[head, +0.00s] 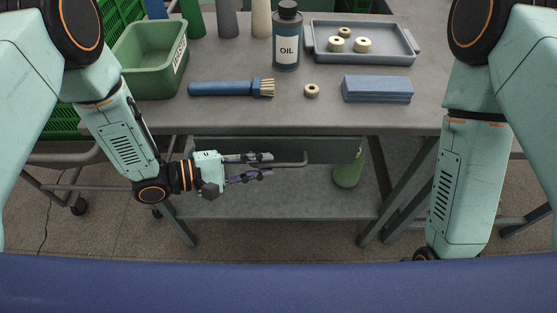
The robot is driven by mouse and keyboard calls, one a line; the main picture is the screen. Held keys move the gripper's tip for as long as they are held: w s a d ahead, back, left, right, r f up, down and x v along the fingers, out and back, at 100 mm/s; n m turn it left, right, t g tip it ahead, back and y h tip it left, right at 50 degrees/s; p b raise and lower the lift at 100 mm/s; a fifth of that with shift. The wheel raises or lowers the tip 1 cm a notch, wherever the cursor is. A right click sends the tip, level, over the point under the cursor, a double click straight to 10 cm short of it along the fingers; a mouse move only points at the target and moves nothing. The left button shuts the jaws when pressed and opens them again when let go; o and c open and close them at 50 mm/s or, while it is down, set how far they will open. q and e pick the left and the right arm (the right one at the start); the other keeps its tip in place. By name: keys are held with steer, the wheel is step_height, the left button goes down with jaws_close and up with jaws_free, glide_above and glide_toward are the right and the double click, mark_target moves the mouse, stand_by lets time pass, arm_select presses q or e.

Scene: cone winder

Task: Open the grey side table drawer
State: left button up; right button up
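The grey side table (310,115) stands in front of me. Its grey drawer (330,148) shows as a dark front under the tabletop edge, and it looks closed. A thin bar handle (292,164) runs along the lower part of the drawer front. My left gripper (260,166) is in front of the drawer, with its fingers apart, one above the other. The left end of the handle is hidden behind the fingers, and I cannot tell whether they touch it. My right arm hangs at the right, and its gripper is out of view.
On the tabletop are a green bin (150,65), a blue brush (225,88), an oil bottle (287,40), a ring (311,91), a blue block (377,89) and a grey tray (365,58) with rings.

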mark_target(275, 166)
arm_select(q)
steer(key=d, duration=0.4)
steer(key=shift+w+f, duration=0.15)
steer(key=shift+f, duration=0.05)
steer(key=shift+w+a+f, duration=0.1)
steer(key=shift+w+f, duration=0.1)
steer(key=shift+w, duration=0.15)
steer(key=shift+s+d+r, duration=0.15)
steer(key=shift+s+d, duration=0.05)
steer(key=c, duration=0.3)
steer(key=shift+w+a, duration=0.1)
steer(key=shift+w, duration=0.05)
jaws_close()
